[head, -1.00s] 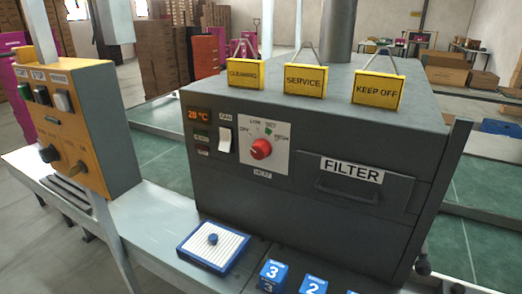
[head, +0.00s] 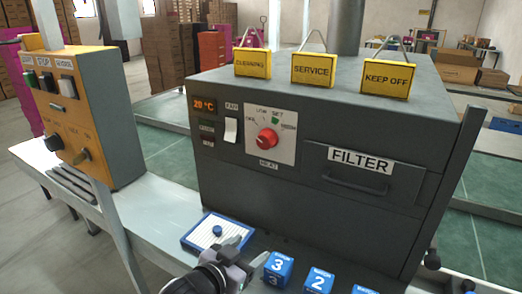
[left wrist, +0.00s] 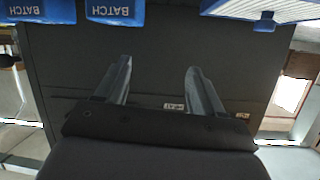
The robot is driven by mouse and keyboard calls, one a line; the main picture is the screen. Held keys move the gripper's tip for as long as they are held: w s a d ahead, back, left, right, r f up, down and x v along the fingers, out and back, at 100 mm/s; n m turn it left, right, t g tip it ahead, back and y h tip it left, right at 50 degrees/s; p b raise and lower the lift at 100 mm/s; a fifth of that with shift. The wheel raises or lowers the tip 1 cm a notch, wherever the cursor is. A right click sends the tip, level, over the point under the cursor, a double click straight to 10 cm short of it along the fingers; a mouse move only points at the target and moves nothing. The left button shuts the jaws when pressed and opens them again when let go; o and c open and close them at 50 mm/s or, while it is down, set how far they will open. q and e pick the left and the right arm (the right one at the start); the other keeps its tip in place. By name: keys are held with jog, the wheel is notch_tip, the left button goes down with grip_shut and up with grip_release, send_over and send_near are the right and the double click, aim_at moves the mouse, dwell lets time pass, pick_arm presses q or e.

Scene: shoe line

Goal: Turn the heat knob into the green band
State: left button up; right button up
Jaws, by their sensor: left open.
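The red heat knob (head: 267,140) sits on a white dial plate (head: 285,152) on the dark machine's front in the head view. The small green band (head: 276,121) is on the dial, above and slightly right of the knob. The knob's exact pointing is too small to tell. My left gripper (head: 248,252) is open and empty, low in front of the machine, below and apart from the knob. In the left wrist view its two fingers (left wrist: 159,66) are spread against the dark panel, with the HEAT label (left wrist: 172,106) behind; the knob is hidden there. My right gripper is not in view.
A blue-rimmed white pad (head: 196,234) and blue numbered cubes (head: 278,267) stand near my left gripper. A FILTER drawer (head: 370,182) is right of the dial, a white fan switch (head: 231,130) left. The display (head: 204,104) reads about 20 °C. An orange control box (head: 80,120) stands left.

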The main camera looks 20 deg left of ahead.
pick_arm(q)
jog(key=w+a+r+t, duration=0.15)
jog(key=w+r, duration=0.25)
jog(key=r, duration=0.5)
jog(key=t+y+b, duration=0.2)
jog(key=t, duration=0.1)
send_near(264, 142)
jog(key=w, duration=0.1)
jog(key=shift+n+g, duration=0.25)
jog(key=shift+n, duration=0.15)
jog(key=shift+w+r+p, duration=0.2)
jog(key=shift+w+p, duration=0.3)
jog(key=shift+w, duration=3.2)
jog(key=c, duration=1.1)
